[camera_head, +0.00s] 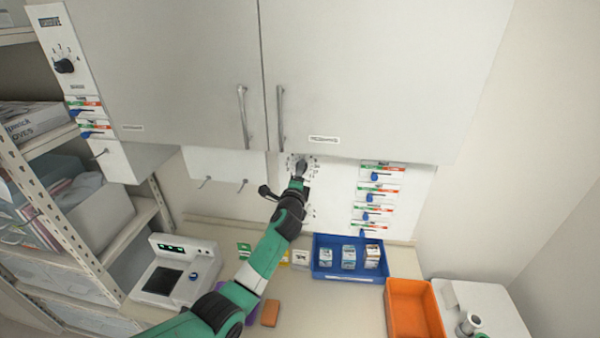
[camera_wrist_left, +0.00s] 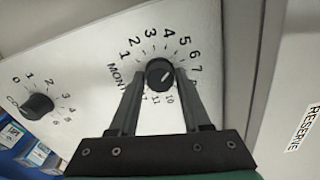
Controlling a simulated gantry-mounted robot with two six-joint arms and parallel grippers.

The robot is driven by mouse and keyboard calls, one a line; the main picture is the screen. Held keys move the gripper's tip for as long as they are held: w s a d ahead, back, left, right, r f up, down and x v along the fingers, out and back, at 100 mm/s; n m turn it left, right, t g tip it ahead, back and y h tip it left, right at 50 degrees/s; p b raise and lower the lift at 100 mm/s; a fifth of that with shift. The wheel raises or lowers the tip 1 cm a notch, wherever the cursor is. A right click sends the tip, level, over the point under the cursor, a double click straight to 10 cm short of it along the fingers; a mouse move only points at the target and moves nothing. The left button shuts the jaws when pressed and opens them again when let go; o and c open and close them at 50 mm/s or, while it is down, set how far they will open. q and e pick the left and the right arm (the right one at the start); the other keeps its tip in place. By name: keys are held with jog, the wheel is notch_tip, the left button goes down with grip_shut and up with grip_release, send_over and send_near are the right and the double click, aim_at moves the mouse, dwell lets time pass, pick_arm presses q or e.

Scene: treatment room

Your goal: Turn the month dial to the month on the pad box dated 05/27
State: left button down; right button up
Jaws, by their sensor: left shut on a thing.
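The month dial (camera_head: 290,160) is on the white panel under the cabinet doors in the head view. In the left wrist view its black knob (camera_wrist_left: 159,72) sits in a ring of numbers, its white mark pointing to the upper right; the exact number is unclear. My left gripper (camera_head: 300,172) is at the dial, its two fingers (camera_wrist_left: 160,82) closed on the knob's sides. Small pad boxes (camera_head: 349,257) stand in a blue tray (camera_head: 350,279) on the counter; their dates are too small to read. My right gripper is not in view.
A second black knob (camera_wrist_left: 38,105) with its own number scale is beside the month dial. Blue-handled sliders (camera_head: 372,188) line the panel at right. An orange bin (camera_head: 414,310) and a white device (camera_head: 172,272) with a screen stand on the counter. Cabinet doors (camera_head: 370,70) hang above.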

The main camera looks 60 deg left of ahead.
pick_arm(q)
jog(key=shift+c, duration=1.8)
grip_release()
jog(key=p+v, duration=0.1)
jog(key=v, duration=1)
jog(key=shift+s+d, duration=0.2)
jog(key=shift+d, duration=0.05)
